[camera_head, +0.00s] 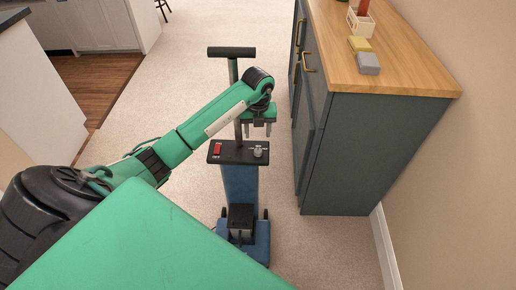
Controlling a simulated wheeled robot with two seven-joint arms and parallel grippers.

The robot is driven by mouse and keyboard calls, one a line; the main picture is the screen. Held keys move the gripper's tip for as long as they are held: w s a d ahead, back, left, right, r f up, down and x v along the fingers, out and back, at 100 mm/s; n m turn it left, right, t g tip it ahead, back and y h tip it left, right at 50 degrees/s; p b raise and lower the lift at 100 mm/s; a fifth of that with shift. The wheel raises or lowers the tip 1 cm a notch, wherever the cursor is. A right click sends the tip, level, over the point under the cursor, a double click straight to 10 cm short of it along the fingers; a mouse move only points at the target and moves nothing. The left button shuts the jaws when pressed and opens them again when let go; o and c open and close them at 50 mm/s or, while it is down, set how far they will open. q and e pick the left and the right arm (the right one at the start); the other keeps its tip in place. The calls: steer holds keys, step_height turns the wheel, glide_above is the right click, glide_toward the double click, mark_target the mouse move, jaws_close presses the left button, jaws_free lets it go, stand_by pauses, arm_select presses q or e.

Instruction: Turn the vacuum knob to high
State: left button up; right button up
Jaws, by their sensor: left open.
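An upright vacuum (240,183) with a blue body stands on the carpet, its T-shaped black handle (232,52) at the top. Its dark control panel (238,152) carries a red switch (217,149) on the left and a grey knob (258,152) on the right. The knob's exact setting is too small to tell. My left gripper (258,134) points down above the right part of the panel, just over the knob in the picture. Its fingers are apart with nothing between them. I cannot tell any contact with the knob. My right gripper is not in view.
A dark cabinet (365,150) with a wooden top (400,60) stands close on the right, holding a yellow block (359,43), a grey block (368,64) and a small caddy (360,22). White cabinets (95,25) are at the far left. Carpet (190,55) behind the vacuum is clear.

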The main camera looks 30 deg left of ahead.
mark_target(258, 151)
arm_select(q)
step_height(258, 151, down, 9)
steer(key=shift+f, duration=0.1)
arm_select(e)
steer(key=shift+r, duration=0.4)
arm_select(q)
steer(key=c, duration=1)
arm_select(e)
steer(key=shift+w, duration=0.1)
